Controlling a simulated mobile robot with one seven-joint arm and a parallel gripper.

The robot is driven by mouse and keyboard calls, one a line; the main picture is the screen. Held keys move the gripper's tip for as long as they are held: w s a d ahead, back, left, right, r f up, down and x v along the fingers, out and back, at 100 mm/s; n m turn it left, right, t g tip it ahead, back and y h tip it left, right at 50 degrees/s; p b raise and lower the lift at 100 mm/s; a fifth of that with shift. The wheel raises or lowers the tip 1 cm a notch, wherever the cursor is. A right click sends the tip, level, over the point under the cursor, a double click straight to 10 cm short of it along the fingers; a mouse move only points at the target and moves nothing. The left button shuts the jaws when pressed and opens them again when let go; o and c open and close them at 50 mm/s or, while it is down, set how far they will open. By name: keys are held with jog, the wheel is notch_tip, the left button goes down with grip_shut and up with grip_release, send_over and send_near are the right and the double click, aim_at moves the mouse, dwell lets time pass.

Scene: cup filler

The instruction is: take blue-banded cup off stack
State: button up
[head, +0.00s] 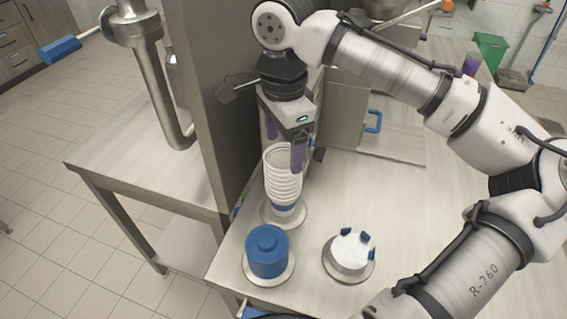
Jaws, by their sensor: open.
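A stack of nested white cups (283,182) stands upright on a round base (301,217) near the left edge of the steel table. A blue band (283,209) shows at the bottom of the stack; I cannot tell whether it belongs to a cup or to the holder. My gripper (285,156) points down at the top of the stack, with its purple-padded fingers apart. One finger overlaps the right side of the top cup in the picture; the other is partly hidden behind the top rim. It is open, and contact with the cup cannot be made out.
A blue lidded cylinder (267,252) stands on a round base in front of the stack. A white round holder with blue clips (349,251) stands to its right. A tall steel panel (215,90) rises close at the left. The table right of the stack is clear.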

jog(key=shift+f, duration=0.65)
jog(key=c, duration=1)
